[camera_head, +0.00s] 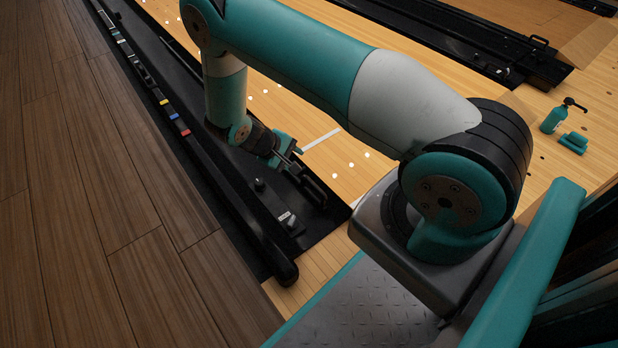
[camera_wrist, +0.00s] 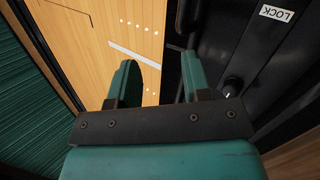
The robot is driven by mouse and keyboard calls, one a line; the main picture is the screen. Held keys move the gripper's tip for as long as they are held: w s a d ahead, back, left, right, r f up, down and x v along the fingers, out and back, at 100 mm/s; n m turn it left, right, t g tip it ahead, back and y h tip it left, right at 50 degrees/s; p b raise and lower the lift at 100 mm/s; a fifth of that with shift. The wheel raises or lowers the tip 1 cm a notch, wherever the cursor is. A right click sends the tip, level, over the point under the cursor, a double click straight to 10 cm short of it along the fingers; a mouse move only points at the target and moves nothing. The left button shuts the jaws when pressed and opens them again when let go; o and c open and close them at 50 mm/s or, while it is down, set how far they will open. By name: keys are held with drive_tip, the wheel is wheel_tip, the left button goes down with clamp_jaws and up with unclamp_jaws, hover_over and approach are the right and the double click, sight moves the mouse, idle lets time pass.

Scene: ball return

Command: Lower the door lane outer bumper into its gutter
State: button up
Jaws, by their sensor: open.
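The near lane's black bumper and gutter assembly (camera_head: 225,182) runs from the upper left to the lower middle in the head view. I cannot tell whether its bumper is raised or lowered. A dark handle (camera_head: 316,190) is at its near end beside the lane. A round knob (camera_head: 258,184) and a small white label (camera_head: 285,217) sit on the black surface; in the wrist view the label reads LOCK (camera_wrist: 276,13), near the knob (camera_wrist: 231,86). My gripper (camera_head: 290,152) is open and empty just above the handle. Its teal fingers (camera_wrist: 158,82) are apart, with a dark bar (camera_wrist: 186,18) beyond the right one.
The wooden lane (camera_head: 345,145) with white dots lies right of the gutter. A plank floor (camera_head: 90,200) lies left. Another black bumper assembly (camera_head: 450,35) is at the upper right. A teal pump bottle (camera_head: 552,120) and folded teal cloths (camera_head: 574,142) are at right.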

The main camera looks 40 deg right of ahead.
drive_tip(key=s+d+r+m+t+y+p, duration=0.2)
drive_tip(key=s+d+r+y, duration=0.1)
drive_tip(key=s+r+y, duration=0.4)
drive_tip(key=b, duration=1.1)
approach(314, 184)
drive_tip(key=shift+h, duration=0.4)
wheel_tip(314, 184, down, 9)
drive_tip(key=shift+s+f, duration=0.1)
drive_tip(key=shift+p, duration=0.3)
clamp_jaws()
